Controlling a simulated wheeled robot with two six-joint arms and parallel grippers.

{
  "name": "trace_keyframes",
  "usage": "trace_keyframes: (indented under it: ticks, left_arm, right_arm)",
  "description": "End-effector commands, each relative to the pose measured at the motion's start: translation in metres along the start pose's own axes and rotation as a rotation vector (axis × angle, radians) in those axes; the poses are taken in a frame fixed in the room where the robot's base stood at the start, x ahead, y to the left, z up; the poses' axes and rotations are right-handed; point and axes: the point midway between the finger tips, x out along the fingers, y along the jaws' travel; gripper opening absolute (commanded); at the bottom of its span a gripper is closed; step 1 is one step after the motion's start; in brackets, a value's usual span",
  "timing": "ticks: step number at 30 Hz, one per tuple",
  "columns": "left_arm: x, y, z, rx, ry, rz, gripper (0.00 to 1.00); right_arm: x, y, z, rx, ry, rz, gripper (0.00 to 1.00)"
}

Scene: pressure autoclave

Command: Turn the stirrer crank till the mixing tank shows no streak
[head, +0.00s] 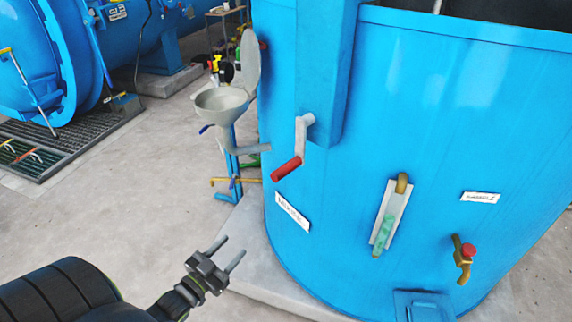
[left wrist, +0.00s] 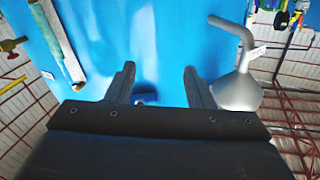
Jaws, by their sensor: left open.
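The mixing tank (head: 420,110) is a large blue cylinder filling the right of the head view. The stirrer crank has a grey arm (head: 301,135) and a red handle (head: 286,169) slanting down-left on the tank's front. A sight glass (head: 389,215) on the tank shows green low down and paler above; fine streaks are too small to tell. My left gripper (head: 231,249) is open and empty, below and left of the handle, apart from it. In the left wrist view its fingers (left wrist: 158,72) are spread before the blue wall. My right gripper is out of view.
A grey funnel (head: 222,104) with a raised lid stands left of the crank; it also shows in the left wrist view (left wrist: 239,92). A red-knobbed brass valve (head: 463,258) sits low right on the tank.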

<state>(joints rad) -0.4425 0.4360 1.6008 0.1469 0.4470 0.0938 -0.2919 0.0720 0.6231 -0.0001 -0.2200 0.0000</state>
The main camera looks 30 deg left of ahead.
Motion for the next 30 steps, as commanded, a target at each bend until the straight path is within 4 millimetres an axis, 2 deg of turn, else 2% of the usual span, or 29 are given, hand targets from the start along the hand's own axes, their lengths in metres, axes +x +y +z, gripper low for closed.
trace_keyframes:
  ticks: [1, 3, 6, 9, 13, 17, 30]
  left_arm:
    - [0.003, 0.001, -0.038, 0.003, 0.091, 0.027, 0.48]
    - [0.005, 0.004, -0.079, 0.001, 0.198, 0.059, 0.48]
    - [0.003, 0.008, -0.120, -0.004, 0.307, 0.095, 0.48]
    - [0.001, 0.012, -0.143, -0.009, 0.368, 0.116, 0.48]
    - [0.006, 0.014, -0.156, -0.011, 0.395, 0.124, 0.48]
    - [0.024, 0.016, -0.164, -0.011, 0.397, 0.124, 0.48]
    - [0.109, 0.026, -0.199, -0.011, 0.394, 0.122, 0.48]
  right_arm:
    - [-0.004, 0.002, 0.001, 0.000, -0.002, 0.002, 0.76]
    - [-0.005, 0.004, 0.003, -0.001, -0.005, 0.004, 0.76]
    - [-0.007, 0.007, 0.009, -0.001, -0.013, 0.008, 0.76]
    - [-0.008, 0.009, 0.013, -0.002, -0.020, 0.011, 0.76]
    - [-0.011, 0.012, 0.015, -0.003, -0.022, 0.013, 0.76]
    - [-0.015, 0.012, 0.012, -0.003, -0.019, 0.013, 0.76]
    - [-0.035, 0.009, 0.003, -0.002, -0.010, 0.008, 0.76]
